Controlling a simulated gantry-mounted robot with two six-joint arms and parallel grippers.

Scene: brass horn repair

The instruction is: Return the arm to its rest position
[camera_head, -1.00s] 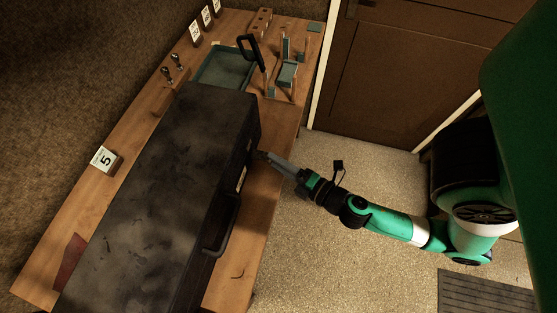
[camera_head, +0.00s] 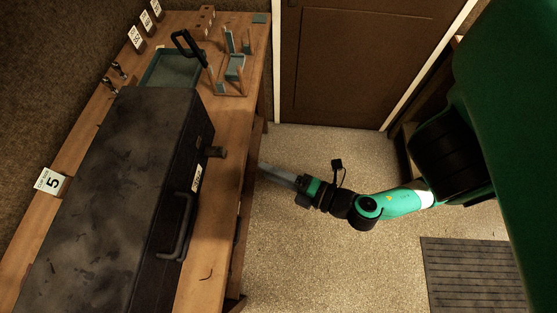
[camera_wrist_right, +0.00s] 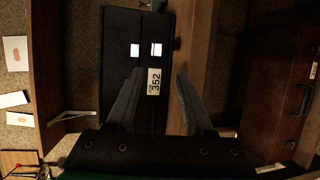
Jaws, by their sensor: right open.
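My right gripper (camera_head: 268,169) is open and empty in the head view. It is just off the bench's front edge, over the floor and apart from the black case. In the right wrist view its two fingers (camera_wrist_right: 155,105) stand apart with nothing between them touching them. The closed black case (camera_head: 120,180) lies on the wooden bench, its front with handle facing the right arm. A latch on the case sticks out toward the gripper. The case front with a label reading 352 also shows in the right wrist view (camera_wrist_right: 115,60). My left gripper is not in view.
The wooden bench (camera_head: 228,140) carries a teal tray (camera_head: 172,72), a wooden stand with teal pads (camera_head: 235,68), number cards (camera_head: 50,182) and a wooden block (camera_head: 207,17). A brown door (camera_head: 345,60) is behind. Open floor (camera_head: 330,260) lies right of the bench; a dark mat (camera_head: 470,270) is there.

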